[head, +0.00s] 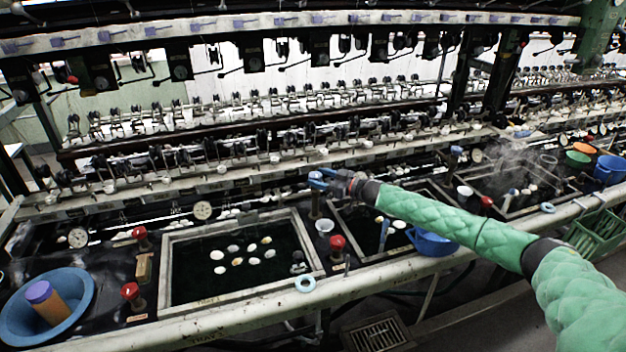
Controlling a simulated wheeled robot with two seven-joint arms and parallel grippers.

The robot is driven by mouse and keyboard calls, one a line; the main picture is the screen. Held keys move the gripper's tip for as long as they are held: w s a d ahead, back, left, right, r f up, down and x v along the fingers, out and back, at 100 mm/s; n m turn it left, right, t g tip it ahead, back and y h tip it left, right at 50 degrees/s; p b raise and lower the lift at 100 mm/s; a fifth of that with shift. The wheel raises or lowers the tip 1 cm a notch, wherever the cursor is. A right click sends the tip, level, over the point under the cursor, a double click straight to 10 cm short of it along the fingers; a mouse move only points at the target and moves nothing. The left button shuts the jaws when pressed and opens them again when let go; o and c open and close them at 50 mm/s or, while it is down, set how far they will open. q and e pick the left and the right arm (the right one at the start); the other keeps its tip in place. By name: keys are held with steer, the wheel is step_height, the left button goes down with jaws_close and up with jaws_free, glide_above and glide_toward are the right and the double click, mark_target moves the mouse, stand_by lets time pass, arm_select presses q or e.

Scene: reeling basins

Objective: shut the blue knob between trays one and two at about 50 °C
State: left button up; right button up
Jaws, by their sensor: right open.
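The blue knob (315,176) stands on a short post between tray one (166,268) at the left and tray two (341,236) at the right. My right gripper (319,179) reaches in from the right with its blue fingertips at the knob, one on its far side and one on its near side. The jaws are open; whether they touch the knob I cannot tell. The fingers hide part of the knob. Tray one holds dark water with several pale cocoons. My green-sleeved right arm covers part of tray two. My left gripper is not in view.
Red knobs (337,243) stand near the knob and left of tray one. Round dial gauges (203,210) sit behind the trays, too small to read. A blue basin (75,318) is at far left.

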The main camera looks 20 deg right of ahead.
mark_target(321, 178)
steer(key=shift+b+v, duration=0.4)
steer(key=shift+v, duration=0.8)
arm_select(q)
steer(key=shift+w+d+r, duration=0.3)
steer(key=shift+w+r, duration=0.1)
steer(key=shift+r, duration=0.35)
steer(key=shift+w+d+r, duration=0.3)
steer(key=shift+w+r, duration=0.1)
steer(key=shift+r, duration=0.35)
arm_select(e)
steer(key=shift+v, duration=0.85)
